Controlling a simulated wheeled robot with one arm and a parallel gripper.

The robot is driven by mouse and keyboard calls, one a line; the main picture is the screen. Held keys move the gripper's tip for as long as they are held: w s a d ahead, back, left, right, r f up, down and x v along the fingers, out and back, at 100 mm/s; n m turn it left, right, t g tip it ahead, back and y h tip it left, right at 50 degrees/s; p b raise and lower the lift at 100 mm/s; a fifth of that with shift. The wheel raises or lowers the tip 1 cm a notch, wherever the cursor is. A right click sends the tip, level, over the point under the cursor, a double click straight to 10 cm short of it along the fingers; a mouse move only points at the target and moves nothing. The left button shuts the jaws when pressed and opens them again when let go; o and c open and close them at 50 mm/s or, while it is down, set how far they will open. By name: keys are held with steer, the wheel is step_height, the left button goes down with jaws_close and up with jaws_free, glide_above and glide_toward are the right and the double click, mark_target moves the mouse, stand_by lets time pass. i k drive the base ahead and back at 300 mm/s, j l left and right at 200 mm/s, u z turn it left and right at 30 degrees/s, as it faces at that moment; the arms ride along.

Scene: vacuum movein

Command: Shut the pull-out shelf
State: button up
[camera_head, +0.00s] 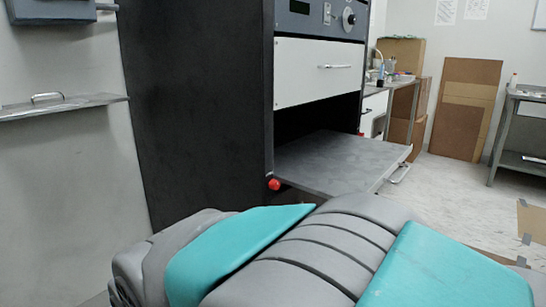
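The pull-out shelf (345,160) is a flat grey metal tray. It sticks out of the lower opening of a tall dark cabinet (198,100), below a white drawer front. A bar handle (400,173) is on its front edge, at the right. Part of its near side is close behind my grey and teal arm, which fills the lower middle of the picture. My gripper is not in view, so its place relative to the shelf cannot be seen.
The white drawer (312,73) above is shut. A red ball-shaped knob (274,184) is at the cabinet's lower corner. A wall ledge (60,107) is at left. Cardboard (465,108) and a metal table (520,125) stand at back right. Floor between is mostly clear.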

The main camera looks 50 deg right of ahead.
mark_target(328, 165)
steer(key=k+l+z, duration=0.15)
steer(key=z, duration=0.25)
steer(key=k+l+z, duration=0.1)
steer(key=l+z, duration=0.2)
steer(key=z, duration=0.15)
steer(key=l+z, duration=0.25)
steer(key=z, duration=0.9)
steer(key=k+l, duration=0.05)
